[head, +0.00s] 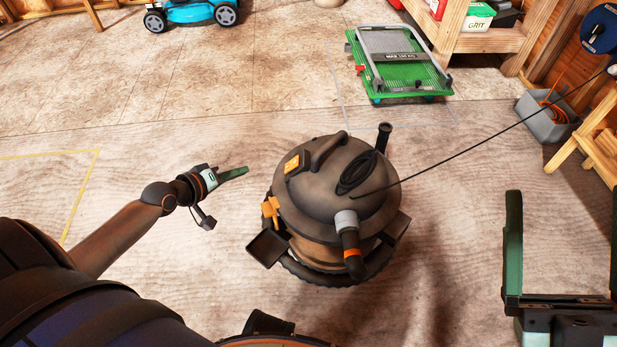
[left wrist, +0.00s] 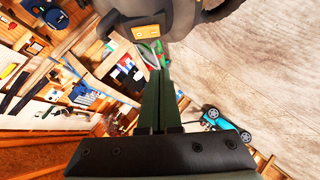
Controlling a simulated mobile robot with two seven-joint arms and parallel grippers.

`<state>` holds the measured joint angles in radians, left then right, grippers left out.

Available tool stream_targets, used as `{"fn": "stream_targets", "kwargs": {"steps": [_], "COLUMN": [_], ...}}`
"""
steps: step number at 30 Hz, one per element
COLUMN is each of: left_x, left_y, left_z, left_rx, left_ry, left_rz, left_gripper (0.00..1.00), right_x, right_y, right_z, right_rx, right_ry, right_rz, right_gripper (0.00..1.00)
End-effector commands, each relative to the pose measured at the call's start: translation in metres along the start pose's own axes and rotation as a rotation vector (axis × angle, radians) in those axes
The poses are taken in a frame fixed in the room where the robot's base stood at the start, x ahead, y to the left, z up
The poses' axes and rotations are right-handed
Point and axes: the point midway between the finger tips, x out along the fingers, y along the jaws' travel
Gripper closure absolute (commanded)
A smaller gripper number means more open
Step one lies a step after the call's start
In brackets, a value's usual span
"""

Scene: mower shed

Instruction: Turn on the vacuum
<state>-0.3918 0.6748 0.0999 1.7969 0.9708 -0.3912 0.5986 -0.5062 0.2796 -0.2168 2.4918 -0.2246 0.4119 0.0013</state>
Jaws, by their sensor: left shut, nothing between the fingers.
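The vacuum (head: 318,208) is a round dark canister standing upright on the floor in the middle of the head view. It has a top handle, a coiled black cord and a hose fitting with an orange band. A small yellow-orange panel (head: 298,162) is on its upper left side; it also shows in the left wrist view (left wrist: 147,32). My left gripper (head: 246,169) is shut and empty, left of the vacuum and apart from it, its fingers pointing toward it. My right gripper (head: 563,195) is open and empty at the lower right, away from the vacuum.
A thin black cable (head: 480,138) runs from the vacuum to the upper right. A green platform cart (head: 403,62) stands behind it, a blue mower (head: 192,12) at the back left. A grey bin (head: 548,116) and wooden shelving (head: 480,42) are at right. Floor on the left is clear.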

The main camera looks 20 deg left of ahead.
Motion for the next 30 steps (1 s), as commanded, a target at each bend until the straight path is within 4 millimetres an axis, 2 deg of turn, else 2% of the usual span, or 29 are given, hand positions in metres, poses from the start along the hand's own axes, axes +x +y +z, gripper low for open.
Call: {"fn": "stream_targets", "kwargs": {"steps": [6, 17, 23, 30], "left_x": [0.004, 0.007, 0.029, 0.072], "left_y": [-0.003, -0.002, -0.003, -0.004], "left_z": [-0.006, -0.006, -0.006, -0.005], "left_rx": [-0.029, -0.029, -0.028, -0.029], "left_ry": [0.008, 0.009, 0.010, 0.010], "left_rz": [0.008, 0.010, 0.011, 0.012], "left_gripper": [1.00, 1.00, 1.00, 1.00], "right_x": [-0.002, -0.003, -0.011, -0.024], "right_y": [-0.002, -0.002, -0.007, -0.013], "right_z": [-0.010, -0.008, 0.000, 0.014], "right_rx": [-0.012, -0.009, 0.003, 0.032], "right_ry": [0.050, 0.047, 0.045, 0.041], "right_rz": [-0.004, -0.004, -0.005, -0.001], "right_gripper": [0.02, 0.02, 0.02, 0.02]}}
